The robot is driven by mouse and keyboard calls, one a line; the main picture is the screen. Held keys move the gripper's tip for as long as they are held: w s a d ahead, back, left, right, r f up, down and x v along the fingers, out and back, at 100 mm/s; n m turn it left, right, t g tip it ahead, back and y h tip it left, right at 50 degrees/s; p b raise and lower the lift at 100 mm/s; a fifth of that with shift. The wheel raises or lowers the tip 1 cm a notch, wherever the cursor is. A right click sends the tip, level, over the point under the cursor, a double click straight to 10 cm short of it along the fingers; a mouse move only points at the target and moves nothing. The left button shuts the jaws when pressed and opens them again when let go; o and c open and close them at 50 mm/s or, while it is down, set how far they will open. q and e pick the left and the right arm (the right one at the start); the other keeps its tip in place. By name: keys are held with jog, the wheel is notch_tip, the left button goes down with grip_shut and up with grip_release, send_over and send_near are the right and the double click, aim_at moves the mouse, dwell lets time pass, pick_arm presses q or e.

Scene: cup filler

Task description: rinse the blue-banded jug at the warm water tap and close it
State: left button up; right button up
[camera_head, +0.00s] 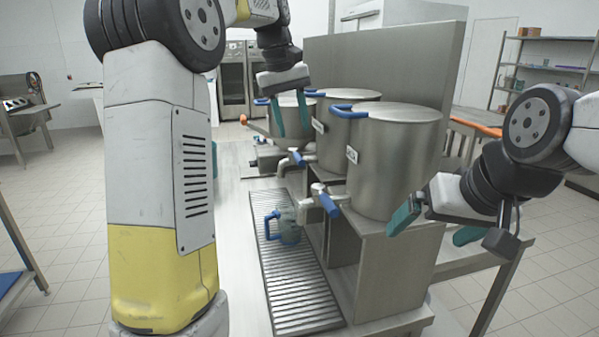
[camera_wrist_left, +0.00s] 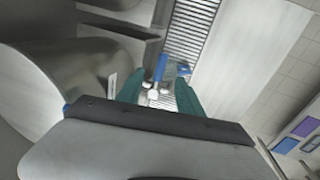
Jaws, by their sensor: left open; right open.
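The clear jug with blue trim (camera_head: 287,232) stands on the slotted drip tray (camera_head: 300,308), below the nearest tap (camera_head: 312,200). Its blue handle points left. It is partly visible in the left wrist view (camera_wrist_left: 183,70). The nearest tap has a blue lever (camera_head: 329,206), also seen in the left wrist view (camera_wrist_left: 160,68). A middle tap (camera_head: 297,157) sits further back. The tank labels are too small to read, and water flow cannot be made out. My left gripper (camera_head: 293,134) is open and empty above the taps. My right gripper (camera_head: 428,233) is open beside the nearest tank.
Three steel tanks with blue handles, the nearest (camera_head: 395,165), stand in a row on a steel stand (camera_head: 385,270). An orange lever (camera_head: 257,128) shows at the far tank. A tall steel panel (camera_head: 385,60) rises behind them. Bare pale counter (camera_head: 240,270) lies left of the tray.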

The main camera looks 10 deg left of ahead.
aim_at(298, 156)
pick_arm(q)
jog(key=f, duration=0.5)
jog(key=d+f, duration=0.1)
jog(key=f, duration=0.1)
jog(key=shift+w+f, duration=0.3)
jog(key=shift+w, duration=0.1)
grip_shut()
